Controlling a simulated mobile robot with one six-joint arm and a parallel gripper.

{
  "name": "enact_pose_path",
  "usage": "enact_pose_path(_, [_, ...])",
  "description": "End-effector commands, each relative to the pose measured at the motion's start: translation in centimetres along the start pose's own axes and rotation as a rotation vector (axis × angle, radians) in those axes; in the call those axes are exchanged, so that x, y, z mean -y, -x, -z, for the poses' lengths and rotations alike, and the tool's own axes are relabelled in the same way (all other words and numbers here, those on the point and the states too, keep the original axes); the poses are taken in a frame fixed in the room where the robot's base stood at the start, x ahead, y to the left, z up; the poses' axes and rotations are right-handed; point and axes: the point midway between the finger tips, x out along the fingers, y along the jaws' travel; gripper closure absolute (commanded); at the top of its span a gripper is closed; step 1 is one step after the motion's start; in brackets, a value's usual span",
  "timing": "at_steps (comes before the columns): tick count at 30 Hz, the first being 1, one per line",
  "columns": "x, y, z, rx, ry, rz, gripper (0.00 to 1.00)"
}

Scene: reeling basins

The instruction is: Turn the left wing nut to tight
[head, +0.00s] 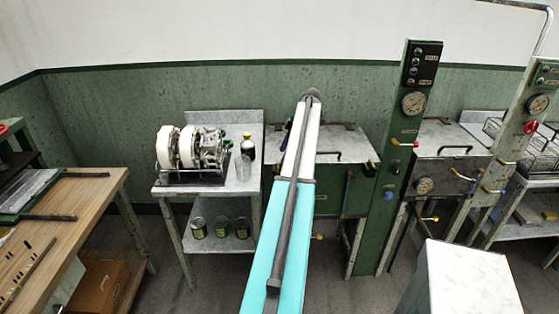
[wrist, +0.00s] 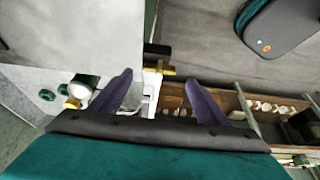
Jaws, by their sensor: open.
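My gripper (wrist: 158,78) is open in the wrist view, with its two dark purple fingers apart and nothing held between them. A small brass-coloured fitting with a dark block (wrist: 157,60) lies between and just beyond the fingertips in the picture; I cannot tell whether it is a wing nut. No wing nut can be made out for certain in either view. In the head view my turquoise and white arm reaches forward to the grey steel basin (head: 340,143) and hides part of it. The gripper is mostly hidden behind the arm there.
A white-reeled machine (head: 190,150) and a dark bottle (head: 247,150) stand on a side table (head: 218,185) left of the arm. A wooden bench (head: 85,200) is at far left, a pale block (head: 465,280) at lower right.

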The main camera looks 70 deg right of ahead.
Motion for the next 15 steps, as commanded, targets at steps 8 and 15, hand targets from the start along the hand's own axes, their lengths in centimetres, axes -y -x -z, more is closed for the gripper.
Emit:
enact_pose_path(8, [0.1, -3.2, 0.0, 0.000, -0.001, 0.002, 0.31])
enact_pose_path(15, [0.0, -4.8, 0.0, 0.000, -0.001, 0.000, 0.31])
